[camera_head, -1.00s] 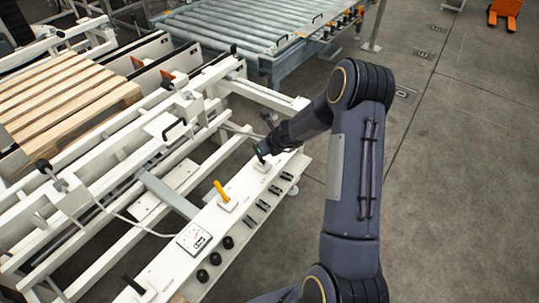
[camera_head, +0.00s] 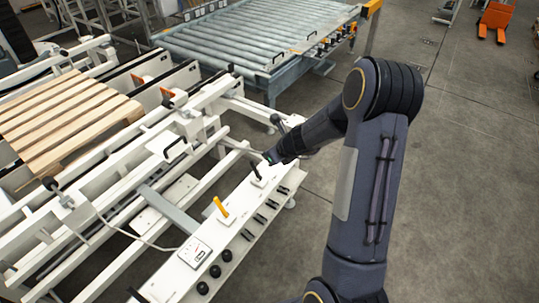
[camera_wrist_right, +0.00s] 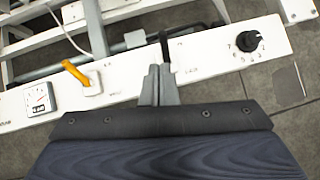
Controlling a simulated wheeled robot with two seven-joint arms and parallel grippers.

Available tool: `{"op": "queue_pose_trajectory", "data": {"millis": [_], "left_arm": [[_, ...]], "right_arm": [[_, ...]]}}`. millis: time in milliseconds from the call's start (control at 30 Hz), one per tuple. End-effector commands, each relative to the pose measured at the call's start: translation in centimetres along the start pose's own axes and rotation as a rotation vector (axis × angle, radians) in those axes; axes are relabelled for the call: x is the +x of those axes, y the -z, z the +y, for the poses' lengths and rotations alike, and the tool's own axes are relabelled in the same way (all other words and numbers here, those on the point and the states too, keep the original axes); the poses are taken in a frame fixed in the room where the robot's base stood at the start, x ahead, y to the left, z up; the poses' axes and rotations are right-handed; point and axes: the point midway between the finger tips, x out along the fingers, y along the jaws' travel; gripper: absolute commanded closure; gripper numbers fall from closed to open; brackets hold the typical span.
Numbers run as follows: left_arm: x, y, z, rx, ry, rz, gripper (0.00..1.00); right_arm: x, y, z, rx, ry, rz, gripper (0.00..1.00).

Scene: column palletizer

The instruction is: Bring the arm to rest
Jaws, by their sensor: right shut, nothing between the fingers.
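My right arm reaches in from the lower right of the head view. Its right gripper (camera_head: 266,160) is at the far end of a white control panel (camera_head: 175,272), close to a black lever (camera_head: 257,172). In the right wrist view the grey fingers (camera_wrist_right: 160,80) are shut and empty. The black lever (camera_wrist_right: 164,46) shows just beyond their tips; whether they touch it I cannot tell. My left gripper is not in view.
The panel carries a yellow lever (camera_head: 221,207), a gauge (camera_head: 194,252) and several black knobs. A wooden pallet (camera_head: 62,120) lies on the white conveyor frame at left. A roller conveyor (camera_head: 250,35) stands behind. Open floor (camera_head: 470,190) lies at right.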

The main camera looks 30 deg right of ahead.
Motion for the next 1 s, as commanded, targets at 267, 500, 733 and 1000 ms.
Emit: {"op": "queue_pose_trajectory", "data": {"millis": [267, 500, 733, 1000], "left_arm": [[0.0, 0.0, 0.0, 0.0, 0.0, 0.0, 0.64], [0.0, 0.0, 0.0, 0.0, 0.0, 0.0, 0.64], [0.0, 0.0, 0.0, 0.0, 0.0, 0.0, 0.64], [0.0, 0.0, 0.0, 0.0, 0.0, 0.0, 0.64]], "right_arm": [[0.0, 0.0, 0.0, 0.0, 0.0, 0.0, 1.0], [-4.7, -3.2, 3.0, -0.282, -0.064, -0.086, 1.0], [-16.9, -4.9, 12.6, -1.131, -0.177, -0.282, 1.0], [-26.7, 3.1, 20.3, -2.144, -0.215, -0.359, 1.0]]}}
